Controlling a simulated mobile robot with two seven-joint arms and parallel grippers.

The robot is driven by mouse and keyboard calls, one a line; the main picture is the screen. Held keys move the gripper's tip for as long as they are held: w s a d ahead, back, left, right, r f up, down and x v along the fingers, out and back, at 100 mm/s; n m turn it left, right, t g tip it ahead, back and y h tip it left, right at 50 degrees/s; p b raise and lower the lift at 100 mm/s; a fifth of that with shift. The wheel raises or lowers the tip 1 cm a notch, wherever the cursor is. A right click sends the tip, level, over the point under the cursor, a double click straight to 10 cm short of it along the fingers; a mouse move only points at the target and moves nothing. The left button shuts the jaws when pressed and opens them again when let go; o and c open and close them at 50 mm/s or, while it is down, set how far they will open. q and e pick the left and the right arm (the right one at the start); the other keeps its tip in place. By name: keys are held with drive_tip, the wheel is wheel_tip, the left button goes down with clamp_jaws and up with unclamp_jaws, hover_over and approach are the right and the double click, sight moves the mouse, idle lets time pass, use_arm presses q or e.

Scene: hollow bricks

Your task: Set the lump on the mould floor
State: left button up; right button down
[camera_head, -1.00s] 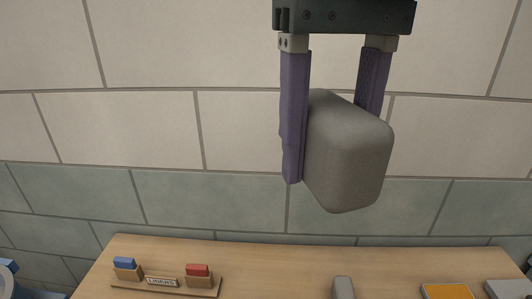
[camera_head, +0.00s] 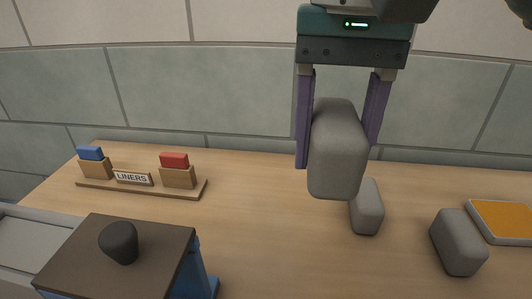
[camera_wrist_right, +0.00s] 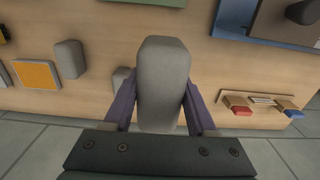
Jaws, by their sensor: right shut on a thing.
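My right gripper (camera_head: 341,130) is shut on a grey rounded lump (camera_head: 337,160), which hangs between its purple fingers above the wooden table. The held lump (camera_wrist_right: 163,80) also fills the middle of the right wrist view. A blue box (camera_head: 203,281) with a flat brown top (camera_head: 75,255) and a dark knob (camera_head: 119,242) stands at the lower left of the head view; it may be the mould. No mould floor shows, and the box's inside is hidden. The held lump is to the right of this box and apart from it. My left gripper is not in view.
Two more grey lumps lie on the table, one behind the held lump (camera_head: 368,212) and one to the right (camera_head: 458,243). An orange-topped tray (camera_head: 505,218) is at far right. A LINERS rack (camera_head: 133,178) holds blue and red pieces. A grey tray (camera_head: 35,240) is at left.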

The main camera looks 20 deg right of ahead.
sight(308, 276)
wheel_tip(308, 276, down, 20)
drive_tip(key=b, duration=0.4)
drive_tip(key=shift+f, duration=0.1)
drive_tip(key=shift+f, duration=0.1)
drive_tip(key=shift+c, duration=1)
unclamp_jaws()
